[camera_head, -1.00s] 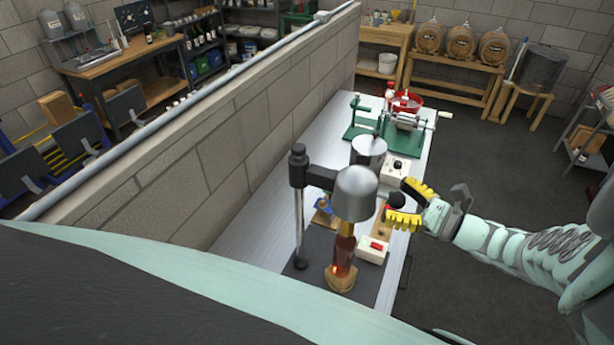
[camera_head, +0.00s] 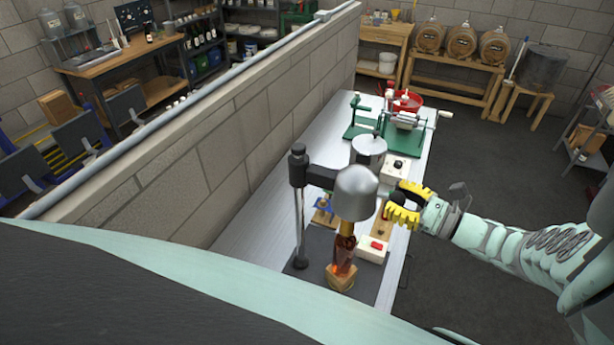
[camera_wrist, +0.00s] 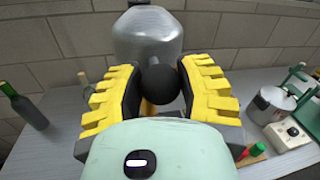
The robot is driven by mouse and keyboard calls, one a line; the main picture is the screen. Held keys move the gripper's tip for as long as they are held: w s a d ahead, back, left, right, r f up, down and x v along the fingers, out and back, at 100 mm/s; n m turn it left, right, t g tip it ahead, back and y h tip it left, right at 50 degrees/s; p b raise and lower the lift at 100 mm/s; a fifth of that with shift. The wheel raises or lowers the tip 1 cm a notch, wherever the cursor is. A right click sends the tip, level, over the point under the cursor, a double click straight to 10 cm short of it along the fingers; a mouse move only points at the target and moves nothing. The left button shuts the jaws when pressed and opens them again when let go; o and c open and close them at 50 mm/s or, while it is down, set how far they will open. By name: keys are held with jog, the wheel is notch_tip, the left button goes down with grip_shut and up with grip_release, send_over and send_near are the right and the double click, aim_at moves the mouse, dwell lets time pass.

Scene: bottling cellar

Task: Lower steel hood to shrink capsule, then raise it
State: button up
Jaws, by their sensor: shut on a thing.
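The steel hood (camera_head: 356,193) hangs from a black arm on an upright post (camera_head: 299,210). The bottle (camera_head: 343,252) stands upright below it on a wooden block (camera_head: 340,278), and the hood covers its top, so the capsule is hidden. My gripper (camera_head: 398,205) is at the hood's right side with its yellow fingers around the black ball knob. In the wrist view my gripper (camera_wrist: 160,90) is shut on the black knob (camera_wrist: 160,83), with the steel hood (camera_wrist: 147,35) just behind it.
A white box with a red switch (camera_head: 373,248) stands right of the bottle. A steel pot (camera_head: 368,152) and a white control box (camera_head: 395,168) stand behind the hood. A green machine (camera_head: 365,118) is further back. A block wall (camera_head: 230,150) runs along the left.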

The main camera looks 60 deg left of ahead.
grip_shut()
notch_tip(320, 180, down, 11)
jog(key=b, duration=1.1)
jog(key=o, duration=1.1)
grip_release()
jog(key=shift+d, duration=0.1)
jog(key=shift+v, duration=3.7)
jog(key=shift+r, duration=0.1)
